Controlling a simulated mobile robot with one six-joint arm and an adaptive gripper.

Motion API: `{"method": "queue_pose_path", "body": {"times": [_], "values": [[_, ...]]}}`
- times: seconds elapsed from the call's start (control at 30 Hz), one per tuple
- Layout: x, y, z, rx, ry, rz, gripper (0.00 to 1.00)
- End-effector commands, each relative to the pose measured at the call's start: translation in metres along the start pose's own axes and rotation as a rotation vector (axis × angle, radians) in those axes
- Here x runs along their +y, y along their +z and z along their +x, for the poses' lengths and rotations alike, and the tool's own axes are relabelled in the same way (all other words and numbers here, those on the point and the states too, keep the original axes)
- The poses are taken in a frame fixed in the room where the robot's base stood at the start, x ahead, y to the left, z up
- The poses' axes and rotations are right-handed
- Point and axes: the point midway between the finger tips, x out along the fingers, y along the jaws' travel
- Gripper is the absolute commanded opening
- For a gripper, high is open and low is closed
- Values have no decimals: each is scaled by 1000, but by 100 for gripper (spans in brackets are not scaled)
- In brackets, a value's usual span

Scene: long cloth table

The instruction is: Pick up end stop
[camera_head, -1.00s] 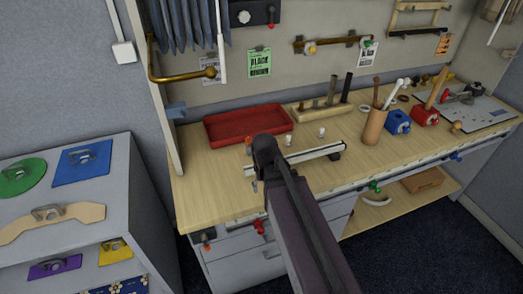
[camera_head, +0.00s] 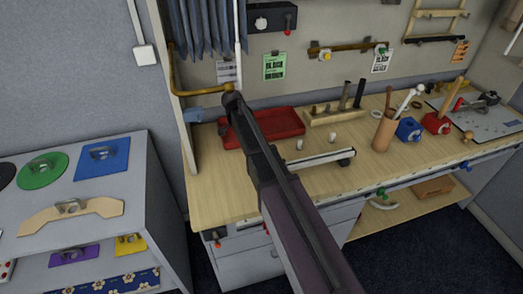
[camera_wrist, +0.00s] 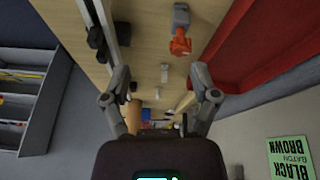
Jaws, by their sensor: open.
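My gripper (camera_head: 232,99) is above the left part of the wooden bench, near the red tray. In the wrist view my gripper (camera_wrist: 159,73) is open, with nothing between its fingers. No part is clearly marked as the end stop. Candidates are a grey piece with an orange-red knob (camera_wrist: 180,42) beside the tray, and small pale pegs. One peg (camera_wrist: 165,72) appears between the fingertips in the picture, but apart from them. The pegs (camera_head: 299,145) and (camera_head: 333,139) stand behind the pale rail (camera_head: 325,159). My arm hides part of the rail.
The red tray (camera_head: 283,122) lies behind the pegs. A brass bar (camera_head: 200,86) and hanging blue cloth are at the left wall. A grey cabinet (camera_head: 150,190) stands left.

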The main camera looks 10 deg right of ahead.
Motion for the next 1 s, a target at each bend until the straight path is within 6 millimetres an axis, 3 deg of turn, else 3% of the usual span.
{"method": "queue_pose_path", "body": {"times": [0.03,0.23,0.73,1.0], "values": [[-14,-1,-6,11,0,42,77],[-31,-1,-12,40,-2,153,77],[-32,-1,-11,44,-2,171,77],[-32,-1,5,44,-2,171,77]]}}
